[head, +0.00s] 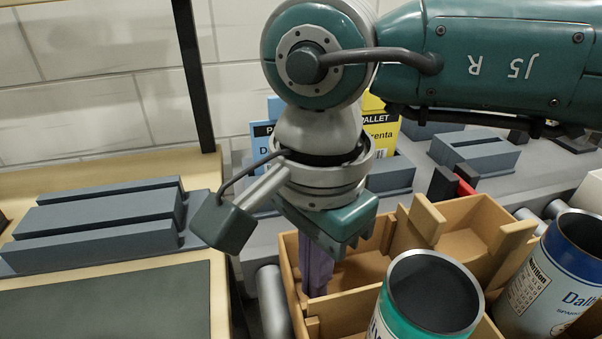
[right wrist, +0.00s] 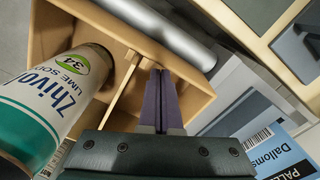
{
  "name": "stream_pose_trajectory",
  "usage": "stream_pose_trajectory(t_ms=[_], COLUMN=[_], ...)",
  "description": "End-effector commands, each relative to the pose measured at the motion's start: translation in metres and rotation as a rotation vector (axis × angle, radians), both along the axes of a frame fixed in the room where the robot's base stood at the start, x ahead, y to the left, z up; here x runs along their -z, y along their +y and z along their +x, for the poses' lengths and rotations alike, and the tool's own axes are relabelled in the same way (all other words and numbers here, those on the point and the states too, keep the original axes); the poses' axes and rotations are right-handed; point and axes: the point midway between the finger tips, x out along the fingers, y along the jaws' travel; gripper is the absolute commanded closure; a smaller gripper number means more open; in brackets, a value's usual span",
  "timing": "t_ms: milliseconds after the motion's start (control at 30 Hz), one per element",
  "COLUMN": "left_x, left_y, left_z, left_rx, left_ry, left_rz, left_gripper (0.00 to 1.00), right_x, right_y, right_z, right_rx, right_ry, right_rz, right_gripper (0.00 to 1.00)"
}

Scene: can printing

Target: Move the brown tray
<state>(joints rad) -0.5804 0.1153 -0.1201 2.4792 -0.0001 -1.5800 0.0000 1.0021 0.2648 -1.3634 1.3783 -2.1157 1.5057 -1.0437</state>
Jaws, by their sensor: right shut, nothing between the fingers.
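The brown tray (head: 289,262) is an open box with inner dividers, at the lower middle of the head view. It also shows in the right wrist view (right wrist: 48,32). A green and white can (head: 430,295), labelled "Zhivol" in the right wrist view (right wrist: 40,105), stands upright in it. A blue and white can (head: 560,285) stands at its right side. My right gripper (head: 316,285) points down at the tray's left end, beside the left wall. Its purple fingers (right wrist: 160,80) are shut together with nothing between them. Whether they touch the tray is unclear. My left gripper is out of view.
Grey rollers (head: 272,300) lie left of the tray. A wooden-edged table (head: 218,290) with a dark panel and grey slotted blocks (head: 100,220) is on the left. Blue and yellow pallet signs (head: 382,130) stand behind my right arm. More grey blocks (head: 475,150) stand behind the tray.

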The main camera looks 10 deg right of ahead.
Motion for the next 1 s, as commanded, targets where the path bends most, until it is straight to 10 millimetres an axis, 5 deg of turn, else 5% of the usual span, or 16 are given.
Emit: stream_pose_trajectory(t_ms=[1000], left_x=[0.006], left_y=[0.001], left_z=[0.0], left_rx=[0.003], left_ry=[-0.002], left_rz=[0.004], left_gripper=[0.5], right_x=[-0.001], right_y=[0.025], right_z=[-0.016], right_rx=[0.002], right_ry=[0.001], right_rz=[-0.001], right_gripper=[1.0])
